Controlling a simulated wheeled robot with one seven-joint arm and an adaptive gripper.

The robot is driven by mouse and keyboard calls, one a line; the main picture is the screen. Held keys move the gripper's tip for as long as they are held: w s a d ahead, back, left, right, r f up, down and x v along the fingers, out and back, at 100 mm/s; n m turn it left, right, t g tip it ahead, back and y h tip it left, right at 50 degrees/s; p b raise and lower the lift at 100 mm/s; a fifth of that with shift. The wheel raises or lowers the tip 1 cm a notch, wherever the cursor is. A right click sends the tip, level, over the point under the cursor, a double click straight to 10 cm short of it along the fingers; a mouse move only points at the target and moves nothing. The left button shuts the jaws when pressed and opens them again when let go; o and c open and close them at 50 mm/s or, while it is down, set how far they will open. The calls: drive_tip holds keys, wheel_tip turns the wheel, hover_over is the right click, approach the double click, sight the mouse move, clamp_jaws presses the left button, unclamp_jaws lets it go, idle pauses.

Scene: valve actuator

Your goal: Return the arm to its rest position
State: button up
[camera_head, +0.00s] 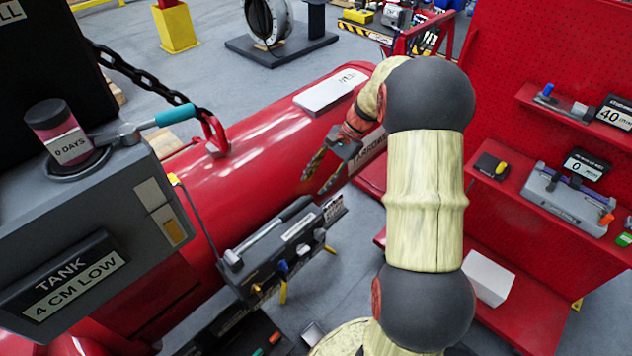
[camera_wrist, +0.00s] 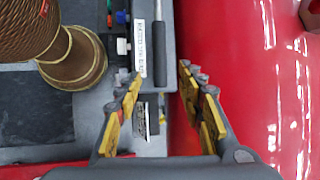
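My gripper (camera_head: 322,172) hangs from my bent arm over the right side of the large red tank. Its two fingers point down and left, spread apart with nothing between them. In the wrist view my gripper (camera_wrist: 166,92) is open, with yellow pads on both fingers and a clear gap. My arm (camera_head: 425,185) rises in the right middle of the head view and bends at a dark joint towards the tank. The grey tool rail (camera_head: 290,245) is below the gripper, apart from it in the head view; it also shows between the fingers in the wrist view (camera_wrist: 158,45).
The red tank (camera_head: 250,125) fills the middle. A grey box (camera_head: 110,215) with a teal-handled lever (camera_head: 175,114) and a pink-labelled jar (camera_head: 62,132) stands at left. A red pegboard with shelves (camera_head: 540,120) is right of my arm. Grey floor (camera_head: 345,265) shows between tank and shelves.

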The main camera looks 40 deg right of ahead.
idle(0.3)
drive_tip(key=s+f+n+g+h, duration=0.1)
drive_tip(key=s+f+n+h, duration=0.1)
drive_tip(key=s+n, duration=0.35)
drive_tip(key=s+a+r+n+t+h+b, duration=0.2)
drive_tip(key=s+a+n+b, duration=0.3)
drive_tip(key=s+a, duration=0.3)
drive_tip(key=s+a+r+n+t+h+b, duration=0.2)
drive_tip(key=s+a+b, duration=0.5)
drive_tip(key=a, duration=0.5)
drive_tip(key=shift+s+a+r+n+t, duration=0.2)
drive_tip(key=shift+s+r+n+t, duration=0.3)
drive_tip(key=shift+s+r+n, duration=0.75)
drive_tip(key=shift+w+r, duration=0.3)
drive_tip(key=shift+r, duration=0.15)
drive_tip(key=shift+f, duration=0.15)
